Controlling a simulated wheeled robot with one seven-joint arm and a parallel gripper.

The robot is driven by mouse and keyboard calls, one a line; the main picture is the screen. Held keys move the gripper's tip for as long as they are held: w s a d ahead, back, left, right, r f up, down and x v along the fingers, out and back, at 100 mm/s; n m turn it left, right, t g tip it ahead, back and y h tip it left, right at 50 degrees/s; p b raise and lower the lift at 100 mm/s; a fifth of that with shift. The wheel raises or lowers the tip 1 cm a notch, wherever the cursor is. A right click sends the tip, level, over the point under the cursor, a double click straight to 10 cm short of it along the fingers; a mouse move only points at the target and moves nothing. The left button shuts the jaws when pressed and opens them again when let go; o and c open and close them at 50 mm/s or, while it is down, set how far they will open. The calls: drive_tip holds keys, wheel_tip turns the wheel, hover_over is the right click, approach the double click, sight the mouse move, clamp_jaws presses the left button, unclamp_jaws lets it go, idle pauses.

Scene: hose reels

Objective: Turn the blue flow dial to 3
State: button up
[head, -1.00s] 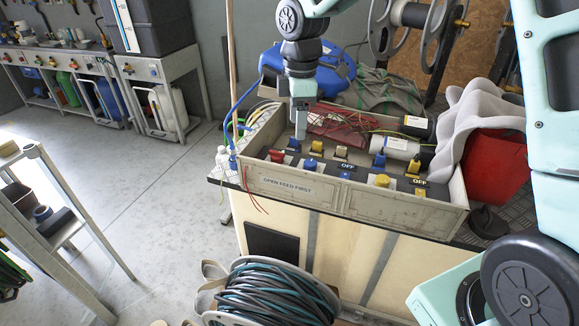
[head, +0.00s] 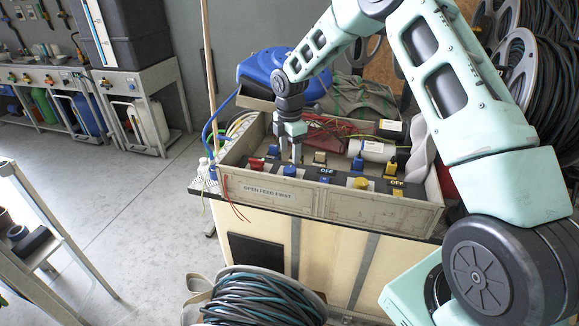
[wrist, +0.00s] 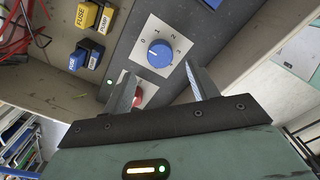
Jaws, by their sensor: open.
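The blue flow dial (wrist: 160,53) sits on a white plate with numerals 0 to 3, fixed to a dark panel, in the wrist view. A pale mark shows on the dial, but I cannot tell exactly which numeral it points at. In the head view the blue dial (head: 289,171) is in the open box, just below my gripper (head: 292,157). In the wrist view the two fingers of my gripper (wrist: 160,71) are spread apart and empty, with the dial ahead of and between their tips. They do not visibly touch it.
A red control (wrist: 125,90) on its own plate is partly hidden behind a finger. Yellow labelled blocks (wrist: 88,14) and blue blocks (wrist: 78,60) stand nearby. The box's front wall (head: 275,192) and a yellow knob (head: 361,183) lie close to the dial.

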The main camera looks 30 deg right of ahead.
sight(290, 169)
wheel_tip(290, 169, down, 6)
drive_tip(key=shift+f, duration=0.25)
drive_tip(key=c, duration=1)
